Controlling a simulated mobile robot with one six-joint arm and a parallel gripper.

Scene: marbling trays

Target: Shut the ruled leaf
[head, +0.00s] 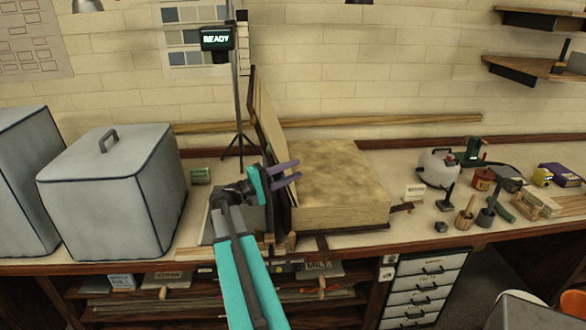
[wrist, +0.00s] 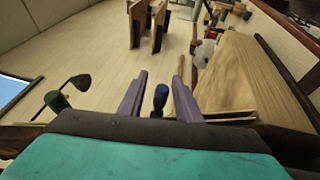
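A large book-like block (head: 335,180) with a mottled tan top lies on the workbench. A tall tan leaf with a dark edge (head: 262,105) stands up at its left side, leaning slightly back; I cannot make out any ruling on it. My gripper (head: 299,171) is in front of the leaf's lower part, at the block's left side. Its two purple fingers are apart with nothing held. In the wrist view, the gripper (wrist: 160,72) has a dark blue rounded knob (wrist: 160,97) showing between its fingers. The block's side and top (wrist: 245,75) appear right of the fingers. Whether I touch the leaf is unclear.
Grey covered boxes (head: 110,195) stand at the left. A thin stand with a READY display (head: 216,39) rises behind my gripper. A white round container (head: 436,168), a wooden cup (head: 464,221) and several small tools crowd the right bench.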

